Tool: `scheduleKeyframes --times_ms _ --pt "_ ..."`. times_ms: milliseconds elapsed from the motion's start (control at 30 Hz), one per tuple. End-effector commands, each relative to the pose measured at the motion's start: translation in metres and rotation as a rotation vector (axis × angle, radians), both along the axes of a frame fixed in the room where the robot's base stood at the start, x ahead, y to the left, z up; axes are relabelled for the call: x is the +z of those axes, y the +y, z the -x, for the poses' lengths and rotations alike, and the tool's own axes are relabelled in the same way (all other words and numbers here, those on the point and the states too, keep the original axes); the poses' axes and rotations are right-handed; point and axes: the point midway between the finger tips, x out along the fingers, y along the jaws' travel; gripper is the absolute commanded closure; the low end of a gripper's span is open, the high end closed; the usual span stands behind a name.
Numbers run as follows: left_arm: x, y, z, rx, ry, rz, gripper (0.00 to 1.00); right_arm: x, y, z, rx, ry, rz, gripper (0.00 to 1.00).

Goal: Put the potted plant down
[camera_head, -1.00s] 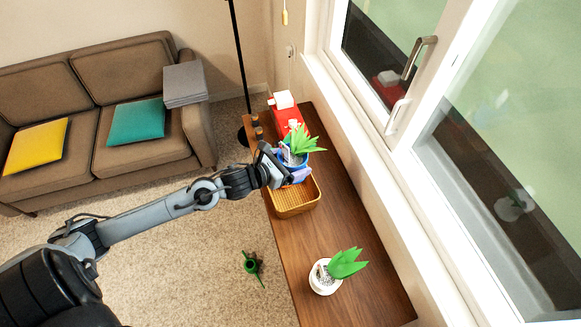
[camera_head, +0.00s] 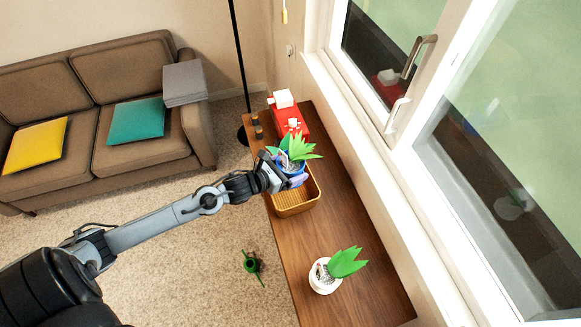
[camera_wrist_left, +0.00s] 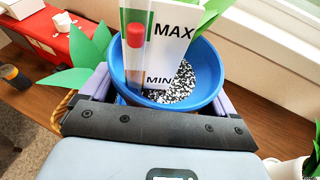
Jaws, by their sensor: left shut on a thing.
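A potted plant with green leaves (camera_head: 298,147) in a blue pot (camera_head: 287,164) is held by my left gripper (camera_head: 288,177) over the far part of the wooden hutch top. In the left wrist view the blue pot (camera_wrist_left: 212,100) sits between the pale purple fingers, with speckled soil and a white gauge marked MAX and MIN inside. The pot overlaps the far end of a woven basket (camera_head: 293,201) in the head view. I cannot tell how high it is above the surface. My right gripper is not in view.
A red box with white parts (camera_head: 290,118) stands at the far end of the hutch top (camera_head: 340,217). Small dark jars (camera_head: 257,127) are beside it. A white-potted plant (camera_head: 325,276) stands at the near end. The wood between basket and white pot is clear. Windows border the right.

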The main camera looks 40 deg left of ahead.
Motion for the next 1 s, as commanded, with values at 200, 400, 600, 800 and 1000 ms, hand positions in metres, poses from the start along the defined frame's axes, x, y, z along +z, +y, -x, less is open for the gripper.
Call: scheduleKeyframes --times_ms 200,400,600,800,1000 --pt "-0.007 0.000 -0.001 0.000 -0.003 0.001 0.58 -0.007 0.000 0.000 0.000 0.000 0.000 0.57" --pt "-0.009 0.000 -0.001 0.000 -0.004 0.001 0.58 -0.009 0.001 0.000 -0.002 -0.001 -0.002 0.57" --pt "-0.010 0.000 0.000 0.000 0.000 0.000 0.00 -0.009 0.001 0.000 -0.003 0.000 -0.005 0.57" --pt "-0.008 0.000 0.000 0.000 -0.001 0.000 0.00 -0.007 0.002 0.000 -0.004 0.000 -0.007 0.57" --pt "0.008 0.000 0.000 0.001 -0.001 0.001 0.00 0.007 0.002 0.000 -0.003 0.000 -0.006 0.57"
